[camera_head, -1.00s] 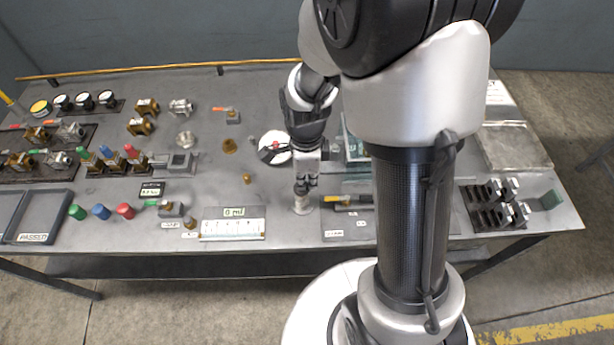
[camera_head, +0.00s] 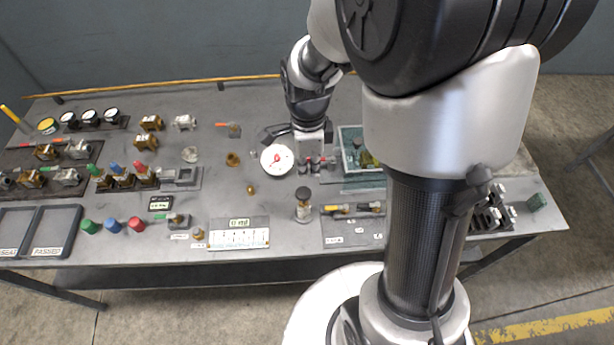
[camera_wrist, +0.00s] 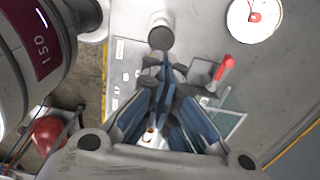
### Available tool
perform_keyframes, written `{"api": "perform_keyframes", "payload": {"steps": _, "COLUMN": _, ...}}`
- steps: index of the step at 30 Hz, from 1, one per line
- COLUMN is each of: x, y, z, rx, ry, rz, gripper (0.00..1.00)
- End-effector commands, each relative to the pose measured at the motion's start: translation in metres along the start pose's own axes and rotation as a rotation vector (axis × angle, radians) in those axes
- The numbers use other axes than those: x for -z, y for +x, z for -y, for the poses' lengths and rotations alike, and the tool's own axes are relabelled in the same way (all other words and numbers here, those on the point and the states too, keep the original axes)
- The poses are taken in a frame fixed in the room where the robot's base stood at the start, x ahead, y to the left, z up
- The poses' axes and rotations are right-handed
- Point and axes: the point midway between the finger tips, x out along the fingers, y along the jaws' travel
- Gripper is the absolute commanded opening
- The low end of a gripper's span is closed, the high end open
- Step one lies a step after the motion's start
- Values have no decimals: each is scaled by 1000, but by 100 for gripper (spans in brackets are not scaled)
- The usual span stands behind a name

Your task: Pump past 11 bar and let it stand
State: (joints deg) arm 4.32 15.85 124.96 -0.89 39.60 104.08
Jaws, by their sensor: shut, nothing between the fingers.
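My gripper (camera_head: 314,165) is shut and empty, raised over the bench just right of a white round dial (camera_head: 277,159) with a red centre. The dial also shows at the top right of the wrist view (camera_wrist: 253,18); its reading is too small to tell. A small upright cylinder with a dark round top (camera_head: 303,205), which may be the pump, stands in front of my gripper and apart from it. In the wrist view my fingers (camera_wrist: 163,85) are close together, below a dark round top (camera_wrist: 160,38). A small black display (camera_head: 160,203) stands left; its figures are unreadable.
A green-walled bin (camera_head: 348,148) is right of my gripper, partly behind my arm. A scale plate (camera_head: 239,234) and dark tool tray (camera_head: 340,232) lie at the front. A red lever (camera_wrist: 226,66) shows in the wrist view. Valves and coloured caps (camera_head: 112,225) fill the left.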

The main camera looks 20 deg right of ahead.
Motion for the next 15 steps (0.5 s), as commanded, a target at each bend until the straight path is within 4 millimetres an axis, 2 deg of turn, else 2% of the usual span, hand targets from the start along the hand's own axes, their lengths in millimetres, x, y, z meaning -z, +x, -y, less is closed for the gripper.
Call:
{"api": "perform_keyframes", "payload": {"steps": 1, "x": 0, "y": -12, "z": 1, "rx": 3, "ry": 0, "rz": 1, "gripper": 0}}
{"api": "perform_keyframes", "payload": {"steps": 6, "x": 0, "y": -29, "z": 0, "rx": 2, "ry": 0, "rz": 1, "gripper": 0}}
{"api": "perform_keyframes", "payload": {"steps": 15, "x": 0, "y": -33, "z": 0, "rx": -1, "ry": 0, "rz": 0, "gripper": 0}}
